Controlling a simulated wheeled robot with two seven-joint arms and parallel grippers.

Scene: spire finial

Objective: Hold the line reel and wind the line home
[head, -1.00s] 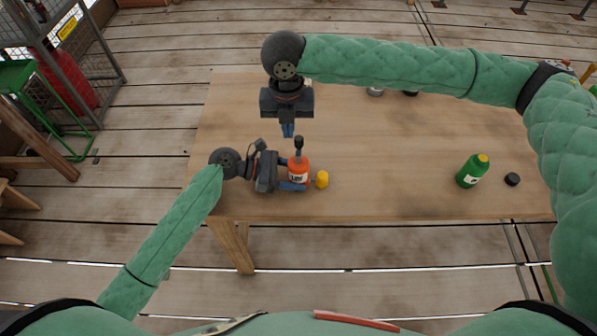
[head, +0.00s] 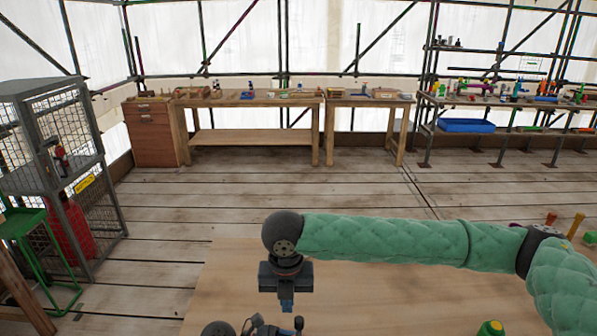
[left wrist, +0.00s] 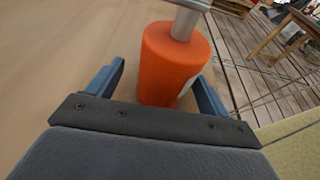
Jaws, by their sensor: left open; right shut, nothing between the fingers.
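The orange cylinder (left wrist: 172,62), which I take to be the line reel, stands upright between the two fingers of my left gripper (left wrist: 160,85) in the left wrist view. The fingers are apart, one on each side of it, and I see a gap at the left finger. A grey shaft (left wrist: 186,22) rises from its top. In the head view only a dark knob (head: 298,322) shows at the bottom edge, and the reel's body is out of frame. My right gripper (head: 286,304) points down above the table, shut and empty, a little above and left of the knob. No line is visible.
The wooden table (head: 400,300) has clear room right of my right gripper. A green bottle with a yellow cap (head: 491,328) stands at the lower right. A wire cage (head: 60,150) stands left. Workbenches (head: 250,100) line the far side.

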